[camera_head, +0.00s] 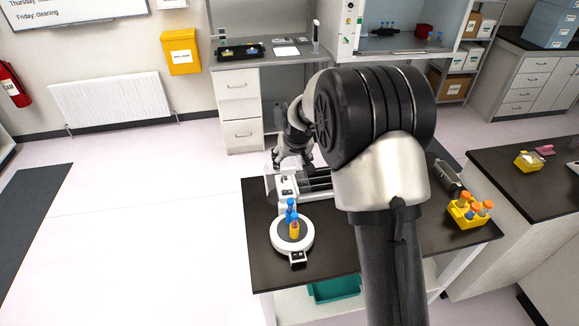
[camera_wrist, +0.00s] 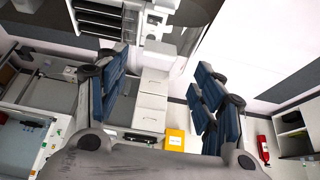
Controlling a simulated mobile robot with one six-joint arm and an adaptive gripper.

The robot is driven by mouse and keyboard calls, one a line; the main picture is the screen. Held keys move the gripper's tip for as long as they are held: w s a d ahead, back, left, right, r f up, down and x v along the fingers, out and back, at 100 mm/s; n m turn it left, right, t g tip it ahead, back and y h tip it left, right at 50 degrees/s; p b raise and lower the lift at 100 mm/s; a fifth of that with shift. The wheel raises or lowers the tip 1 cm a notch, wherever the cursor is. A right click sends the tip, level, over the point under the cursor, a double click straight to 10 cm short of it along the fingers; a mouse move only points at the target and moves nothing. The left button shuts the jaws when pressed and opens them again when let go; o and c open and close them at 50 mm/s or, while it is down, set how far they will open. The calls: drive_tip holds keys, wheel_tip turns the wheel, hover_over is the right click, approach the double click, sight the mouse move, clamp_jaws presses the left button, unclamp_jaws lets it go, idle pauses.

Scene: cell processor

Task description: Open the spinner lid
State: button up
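A white machine (camera_head: 287,188) with dark parts stands on the black-topped table, partly hidden behind my arm. It seems to be the cell processor with the spinner; I cannot make out the lid's edges or whether it is shut. Part of a white device with dark slots (camera_wrist: 97,18) shows at the top of the wrist view. My gripper (camera_head: 285,160) is by the machine's far left end, apparently just above it; contact cannot be told. In the wrist view my gripper (camera_wrist: 160,70) has its blue-padded fingers wide apart, with nothing held between them.
A round white device (camera_head: 292,246) with blue-capped and yellow tubes stands at the table's front left. A yellow rack (camera_head: 463,218) with orange-capped tubes and a grey object (camera_head: 447,180) are at the right. A teal bin (camera_head: 335,289) sits below. Floor at left is clear.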

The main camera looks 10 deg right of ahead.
drive_tip(key=shift+v, duration=1.5)
drive_tip(key=s+r+b, duration=0.3)
drive_tip(key=s+r, duration=0.1)
drive_tip(key=s, duration=0.5)
drive_tip(key=s+r+b, duration=0.3)
drive_tip(key=s+r, duration=0.1)
drive_tip(key=s, duration=0.5)
drive_tip(key=s+f+b, duration=0.3)
drive_tip(key=s, duration=0.8)
drive_tip(key=s+f+b, duration=0.3)
drive_tip(key=s, duration=0.9)
drive_tip(key=shift+f+g, duration=0.25)
drive_tip(key=shift+g, duration=0.15)
